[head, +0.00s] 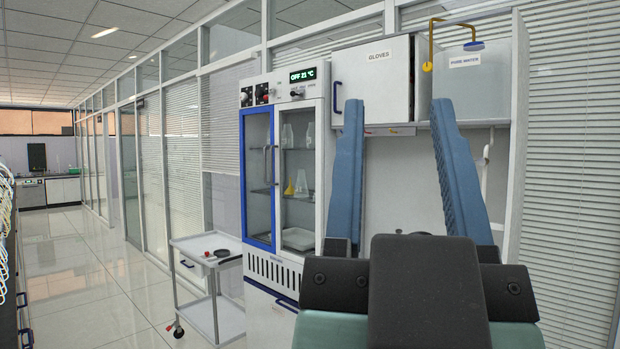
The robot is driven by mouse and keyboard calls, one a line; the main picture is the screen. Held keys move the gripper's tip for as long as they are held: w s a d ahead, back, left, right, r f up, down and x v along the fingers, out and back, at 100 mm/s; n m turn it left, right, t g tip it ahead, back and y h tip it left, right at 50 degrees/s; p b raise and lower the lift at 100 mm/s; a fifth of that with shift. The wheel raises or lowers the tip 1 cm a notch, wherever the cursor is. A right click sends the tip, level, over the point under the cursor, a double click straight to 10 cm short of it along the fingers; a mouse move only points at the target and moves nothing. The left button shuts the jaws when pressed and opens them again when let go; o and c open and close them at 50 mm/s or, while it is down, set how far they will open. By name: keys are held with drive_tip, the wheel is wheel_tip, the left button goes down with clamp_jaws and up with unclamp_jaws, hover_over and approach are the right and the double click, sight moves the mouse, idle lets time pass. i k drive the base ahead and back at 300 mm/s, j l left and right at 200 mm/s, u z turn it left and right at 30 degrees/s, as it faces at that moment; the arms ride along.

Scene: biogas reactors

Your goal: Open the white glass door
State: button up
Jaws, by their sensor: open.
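The white glass door (300,170) is the right door of a tall white cabinet. It looks shut, and glassware shows behind its pane. A grey vertical handle (276,165) is at its left edge, close beside the handle of the blue-framed door (257,180), which also looks shut. My gripper (398,110) is open and empty, with its two blue fingers pointing up and spread apart. It is in the foreground, to the right of the white door in the picture and apart from the handle. The cabinet's lower right part is hidden behind my gripper.
A white trolley (212,262) with small dark items stands left of the cabinet. A wall box labelled gloves (378,85) and a pure water tank (470,75) are behind my gripper. The tiled floor (90,270) at the left is clear.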

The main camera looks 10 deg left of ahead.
sight(318, 103)
drive_tip(key=u, duration=0.4)
drive_tip(key=i+j+u, duration=0.1)
drive_tip(key=i+j, duration=0.2)
drive_tip(key=i, duration=0.85)
drive_tip(key=i+j, duration=0.2)
drive_tip(key=i, duration=0.95)
drive_tip(key=i+j+u, duration=0.15)
drive_tip(key=i, duration=1)
